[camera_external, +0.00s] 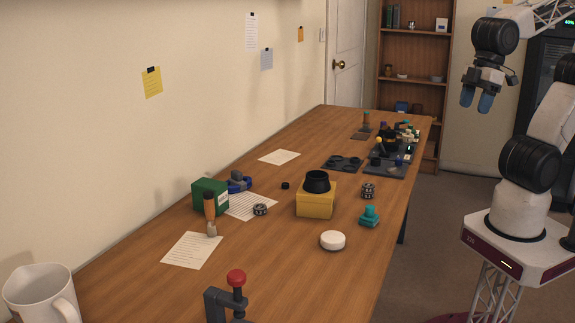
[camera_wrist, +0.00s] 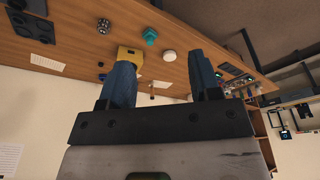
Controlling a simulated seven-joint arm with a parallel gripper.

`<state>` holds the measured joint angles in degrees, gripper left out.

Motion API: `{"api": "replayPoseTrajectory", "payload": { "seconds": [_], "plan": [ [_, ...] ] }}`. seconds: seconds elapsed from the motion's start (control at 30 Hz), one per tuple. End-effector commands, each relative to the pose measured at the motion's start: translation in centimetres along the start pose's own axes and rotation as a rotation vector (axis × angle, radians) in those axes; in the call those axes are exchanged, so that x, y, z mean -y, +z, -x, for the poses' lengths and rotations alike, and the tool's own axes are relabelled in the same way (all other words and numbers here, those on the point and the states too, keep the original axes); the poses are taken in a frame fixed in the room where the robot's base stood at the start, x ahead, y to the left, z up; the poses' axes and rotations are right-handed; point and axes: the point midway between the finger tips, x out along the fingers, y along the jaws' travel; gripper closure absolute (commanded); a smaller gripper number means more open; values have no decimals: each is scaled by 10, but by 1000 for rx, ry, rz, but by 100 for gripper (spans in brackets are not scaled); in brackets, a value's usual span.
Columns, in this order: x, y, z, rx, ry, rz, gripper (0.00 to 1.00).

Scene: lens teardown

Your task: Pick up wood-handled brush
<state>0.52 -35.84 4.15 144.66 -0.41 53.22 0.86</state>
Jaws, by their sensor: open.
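The wood-handled brush (camera_external: 210,206) appears in the external view at the left of the table, handle up and pale end down, in front of a green box (camera_external: 204,190). My gripper (camera_external: 478,99) is raised in the air beyond the table's right side, far from the brush. Its two blue fingers are apart and empty. In the wrist view my gripper (camera_wrist: 162,55) also shows open, with the table in the distance behind it.
A yellow box (camera_external: 314,204) with a black ring, a white disc (camera_external: 332,240) and a teal piece (camera_external: 369,216) stand mid-table. A red-knobbed tool (camera_external: 236,279) and a white mug (camera_external: 40,295) are at the near end. Dark trays (camera_external: 384,171) with small parts lie farther back.

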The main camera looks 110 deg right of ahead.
Motion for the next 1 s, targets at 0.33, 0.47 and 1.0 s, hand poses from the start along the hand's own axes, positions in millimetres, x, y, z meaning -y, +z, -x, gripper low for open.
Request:
{"api": "replayPoseTrajectory", "payload": {
  "seconds": [0.33, 0.47, 1.0],
  "plan": [
    [1, -72, -12, -91, -24, -11, 43],
    [0, -114, -22, -148, -35, -23, 43],
    [-18, -281, -83, -386, -43, -78, 43]
  ]
}}
